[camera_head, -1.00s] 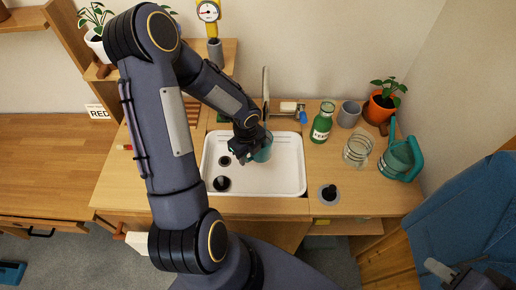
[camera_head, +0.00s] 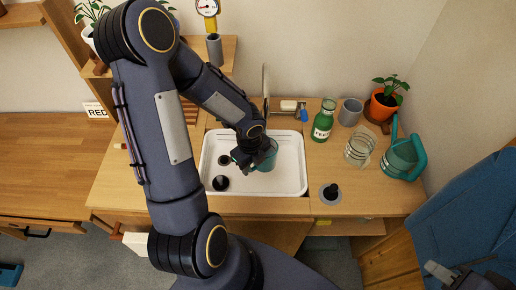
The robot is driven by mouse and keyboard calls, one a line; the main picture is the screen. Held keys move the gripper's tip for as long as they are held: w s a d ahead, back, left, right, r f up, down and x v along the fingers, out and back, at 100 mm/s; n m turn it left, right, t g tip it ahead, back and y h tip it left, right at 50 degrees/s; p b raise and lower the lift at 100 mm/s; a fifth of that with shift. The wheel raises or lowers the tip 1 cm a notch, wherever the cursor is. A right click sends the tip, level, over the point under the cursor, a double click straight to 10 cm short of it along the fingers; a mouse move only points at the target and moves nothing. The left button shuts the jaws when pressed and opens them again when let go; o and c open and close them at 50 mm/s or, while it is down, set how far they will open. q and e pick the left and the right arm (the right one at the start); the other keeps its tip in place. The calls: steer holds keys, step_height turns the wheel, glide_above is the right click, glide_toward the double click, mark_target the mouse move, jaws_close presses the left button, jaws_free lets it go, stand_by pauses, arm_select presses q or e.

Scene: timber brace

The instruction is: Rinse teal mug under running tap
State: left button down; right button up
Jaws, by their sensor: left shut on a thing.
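The teal mug (camera_head: 268,157) is over the white sink basin (camera_head: 283,181), below and just right of the tap (camera_head: 265,88). My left gripper (camera_head: 250,163) is shut on the mug at its left side. The gripper and wrist hide part of the mug. The lower part of the tap is partly hidden behind my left wrist, and I cannot tell whether water is running. My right gripper (camera_head: 436,272) shows only in part at the bottom right corner, and its jaws cannot be made out.
A green bottle (camera_head: 323,122), grey cup (camera_head: 350,111), glass jar (camera_head: 359,146), teal watering can (camera_head: 402,157) and potted plant (camera_head: 383,104) stand right of the sink. A dark plunger-like item (camera_head: 330,193) is at the front right. The wooden counter at left is mostly clear.

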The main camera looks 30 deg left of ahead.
arm_select(q)
steer(key=s+d, duration=0.1)
steer(key=s+d+b, duration=0.1)
steer(key=s, duration=0.1)
steer(key=shift+d, duration=0.15)
steer(key=shift+r, duration=0.1)
stand_by(1.3)
steer(key=s+d+r+p, duration=0.1)
steer(key=s+d+r, duration=0.2)
steer(key=s+r, duration=0.1)
stand_by(0.4)
stand_by(0.4)
